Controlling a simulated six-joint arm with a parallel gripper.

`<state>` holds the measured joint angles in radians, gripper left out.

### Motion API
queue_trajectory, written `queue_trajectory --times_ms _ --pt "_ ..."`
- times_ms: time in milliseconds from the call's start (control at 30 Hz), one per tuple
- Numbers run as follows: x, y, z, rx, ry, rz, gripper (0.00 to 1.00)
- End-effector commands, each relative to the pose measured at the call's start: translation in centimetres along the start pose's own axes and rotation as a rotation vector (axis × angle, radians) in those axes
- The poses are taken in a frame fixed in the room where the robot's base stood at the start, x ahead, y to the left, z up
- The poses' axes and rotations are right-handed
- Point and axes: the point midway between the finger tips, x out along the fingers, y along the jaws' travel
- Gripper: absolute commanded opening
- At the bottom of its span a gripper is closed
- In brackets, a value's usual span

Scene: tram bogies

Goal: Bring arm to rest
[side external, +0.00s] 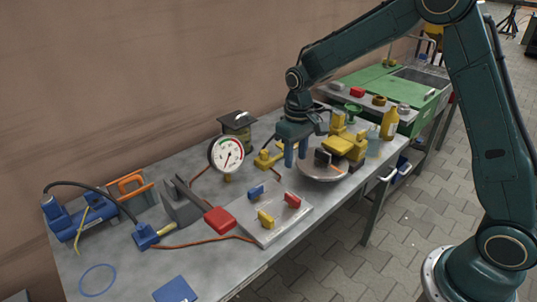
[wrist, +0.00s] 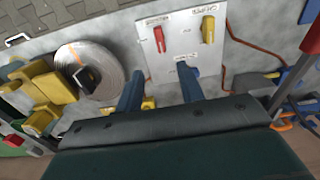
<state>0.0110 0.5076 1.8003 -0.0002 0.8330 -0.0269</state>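My dark green arm reaches over the grey workbench (side external: 190,262) in the side external view. My gripper (side external: 295,154) points down above the bench, between the gauge and the round metal disc (side external: 312,172). In the wrist view its two blue fingers stand apart with a clear gap between them, so my gripper (wrist: 160,70) is open. Nothing is held in the gap. The height of the fingertips over the bench is hard to tell.
A light panel (side external: 262,238) with red (side external: 292,200), yellow (side external: 265,219) and blue (side external: 256,191) levers lies in front of my gripper. A dial gauge (side external: 226,154) stands at left. Yellow blocks (side external: 345,146) sit by the disc. A yellow bottle (side external: 389,124) stands further right.

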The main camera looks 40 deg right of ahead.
Motion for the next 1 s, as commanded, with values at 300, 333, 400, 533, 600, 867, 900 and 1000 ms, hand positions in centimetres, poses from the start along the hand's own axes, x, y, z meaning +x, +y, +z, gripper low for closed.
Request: queue_trajectory --times_ms 300,333,400,533,600,867,900,1000 --pt "-0.3 0.0 0.1 0.000 0.005 0.000 0.38" --pt "-0.5 0.0 0.2 0.000 0.007 0.000 0.38" --pt "-1.1 0.0 0.5 0.000 0.015 0.000 0.38" --pt "-2.8 -0.1 1.4 0.001 0.038 0.001 0.38" --pt "-4.1 -0.1 2.1 0.002 0.056 0.001 0.38" --pt "-9.1 -0.3 5.9 0.004 0.132 0.003 0.38" --pt "-9.8 -0.3 6.6 0.004 0.144 0.003 0.38" --pt "-11.3 -0.4 8.3 0.005 0.172 0.004 0.38"
